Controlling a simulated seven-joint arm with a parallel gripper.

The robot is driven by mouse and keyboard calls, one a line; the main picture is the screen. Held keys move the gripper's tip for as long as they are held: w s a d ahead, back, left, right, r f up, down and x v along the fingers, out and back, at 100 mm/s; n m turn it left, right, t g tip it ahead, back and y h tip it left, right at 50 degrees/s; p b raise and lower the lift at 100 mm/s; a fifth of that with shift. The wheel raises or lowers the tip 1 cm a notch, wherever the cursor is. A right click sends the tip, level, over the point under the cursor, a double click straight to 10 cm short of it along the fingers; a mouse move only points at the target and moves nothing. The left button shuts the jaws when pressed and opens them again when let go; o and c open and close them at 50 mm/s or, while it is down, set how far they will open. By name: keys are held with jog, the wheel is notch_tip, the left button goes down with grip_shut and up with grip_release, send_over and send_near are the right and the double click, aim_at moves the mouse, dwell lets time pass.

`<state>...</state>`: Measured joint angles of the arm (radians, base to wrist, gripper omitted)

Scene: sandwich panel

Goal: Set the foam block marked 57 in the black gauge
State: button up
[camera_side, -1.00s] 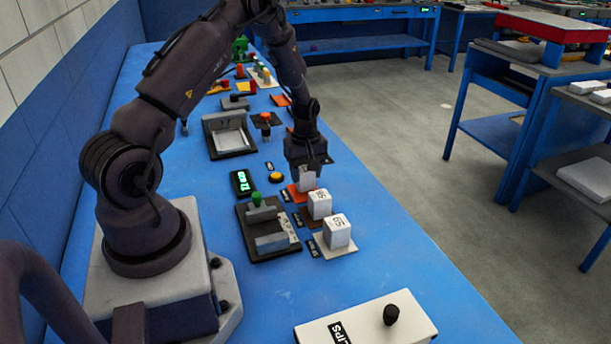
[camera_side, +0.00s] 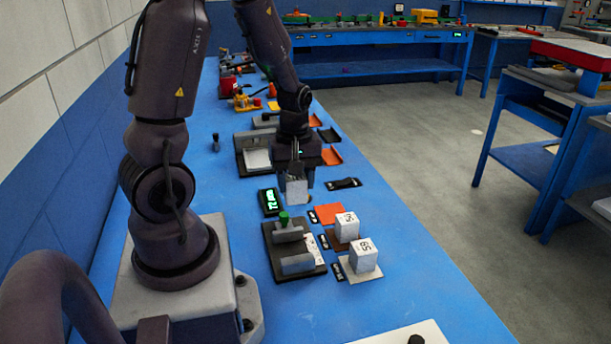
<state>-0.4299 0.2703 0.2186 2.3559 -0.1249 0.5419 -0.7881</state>
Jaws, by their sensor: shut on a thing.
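My gripper (camera_side: 297,174) points down and is shut on a white foam block (camera_side: 298,192), held above the table beside the small display. No number is readable on the held block. A black-based gauge (camera_side: 275,266) with a green knob and grey bars lies nearer the camera, below the gripper in the picture. Two more white blocks stand right of it: one (camera_side: 347,228) on a brown pad and one (camera_side: 363,256) on a pale pad. Their markings are too small to read surely. An orange pad (camera_side: 329,214) is empty.
A display (camera_side: 270,202) with green digits stands left of the held block. A black strap-like item (camera_side: 344,183) lies to the right. A dark tray (camera_side: 243,160) with a light plate and orange trays (camera_side: 331,156) are behind.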

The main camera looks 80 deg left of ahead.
jog(key=m, duration=0.3)
jog(key=shift+s+d+f+m, duration=0.2)
jog(key=shift+s+d+m, duration=0.1)
jog(key=shift+d, duration=0.1)
jog(key=m, duration=0.4)
jog(key=shift+s+d+f+m, duration=0.15)
jog(key=shift+d+f+m, duration=0.15)
jog(key=shift+d, duration=0.1)
jog(key=m, duration=2.7)
send_over(293, 254)
jog(key=shift+f, duration=3.1)
jog(key=shift+f, duration=0.25)
jog(key=shift+f, duration=0.65)
jog(key=shift+f, duration=0.45)
